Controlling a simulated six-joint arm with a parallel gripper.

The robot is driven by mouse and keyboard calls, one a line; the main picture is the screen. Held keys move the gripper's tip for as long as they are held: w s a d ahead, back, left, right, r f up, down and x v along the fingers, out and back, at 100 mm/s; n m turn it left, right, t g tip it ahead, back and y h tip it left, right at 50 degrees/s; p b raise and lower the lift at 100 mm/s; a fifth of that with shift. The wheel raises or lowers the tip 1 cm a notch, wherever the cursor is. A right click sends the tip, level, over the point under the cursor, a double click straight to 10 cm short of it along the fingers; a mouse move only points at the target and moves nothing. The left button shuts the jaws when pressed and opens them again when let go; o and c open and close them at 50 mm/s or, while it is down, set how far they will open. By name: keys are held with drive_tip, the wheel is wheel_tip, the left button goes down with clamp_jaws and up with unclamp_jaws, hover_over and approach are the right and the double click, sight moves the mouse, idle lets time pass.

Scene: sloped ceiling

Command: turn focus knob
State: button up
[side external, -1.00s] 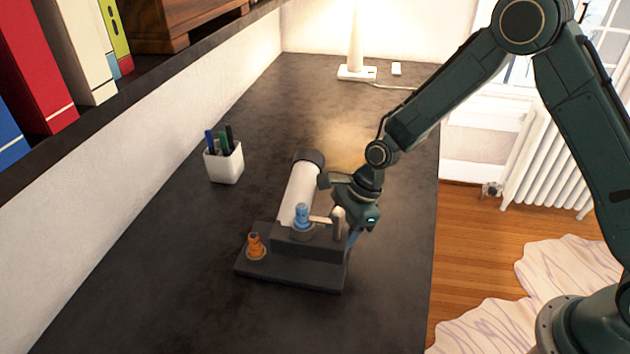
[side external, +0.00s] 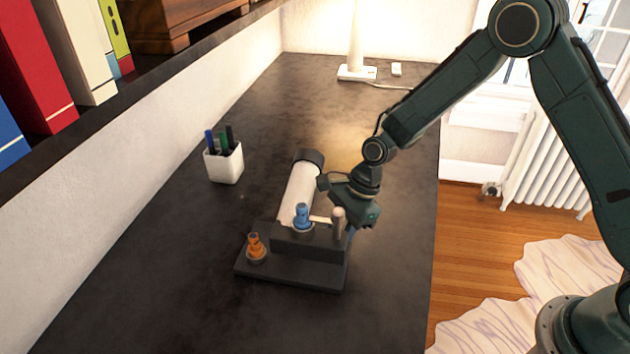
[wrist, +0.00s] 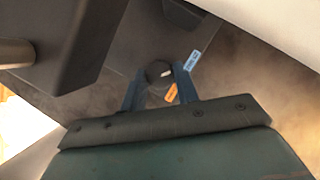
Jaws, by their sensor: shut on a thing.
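The focus knob (wrist: 158,72) is a dark round knob with a white mark in the wrist view. In the side view my gripper (side external: 350,236) is at the right side of the device, and the knob is hidden there. The device has a dark base (side external: 300,278), a white tube (side external: 299,190) with a black end, a blue knob (side external: 302,214) and an orange knob (side external: 256,246).
A beige post (side external: 338,222) stands on the block close beside my gripper. A white pen cup (side external: 224,164) is at the left, and a lamp (side external: 356,72) stands at the back. The dark desk (side external: 170,270) is clear around the device.

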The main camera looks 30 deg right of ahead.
drive_tip(key=o, duration=1)
drive_tip(key=v, duration=1.4)
drive_tip(key=shift+a, duration=0.1)
drive_tip(key=s+d+r+n+t+h, duration=0.25)
drive_tip(key=s+d+r+n, duration=0.25)
drive_tip(key=s+r+n, duration=0.55)
drive_tip(key=shift+s+d+r+n+t+h, duration=0.4)
drive_tip(key=shift+s+d+r+n, duration=0.75)
drive_tip(key=shift+s, duration=1.5)
drive_tip(key=shift+s+d+r+n+t+h, duration=0.3)
drive_tip(key=shift+s+d+r+n+t, duration=0.2)
drive_tip(key=shift+s+n, duration=1.65)
drive_tip(key=shift+s+d+r+n+t+h, duration=0.35)
drive_tip(key=shift+s+d+r+n, duration=0.45)
drive_tip(key=shift+s, duration=2.3)
